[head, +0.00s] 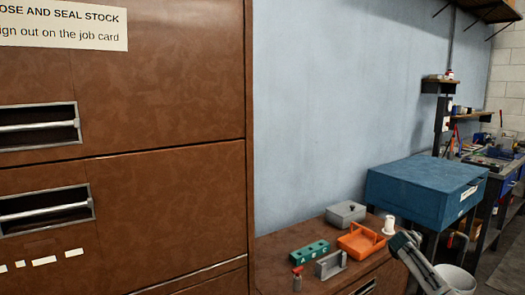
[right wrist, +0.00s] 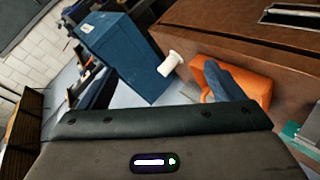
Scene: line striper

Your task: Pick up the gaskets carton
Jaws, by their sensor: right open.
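I cannot make out a gaskets carton in either view. A brown cabinet (head: 165,190) with drawers fills the left of the head view. Its sign, cut off at the left, ends in "OSE AND SEAL STOCK", and its visible drawers are shut. My right gripper (head: 403,242) is at the lower right of the head view, near the right end of the low brown bench, open with nothing seen in it. In the right wrist view its dark housing fills the bottom. My left gripper is not in view.
On the low brown bench (head: 270,247) stand a grey box (head: 345,214), an orange tray (head: 358,243), a teal block (head: 309,255), a grey holder (head: 330,265), a red-topped item (head: 297,280) and a white spool (head: 389,225). A blue chest (head: 420,190) stands behind, right.

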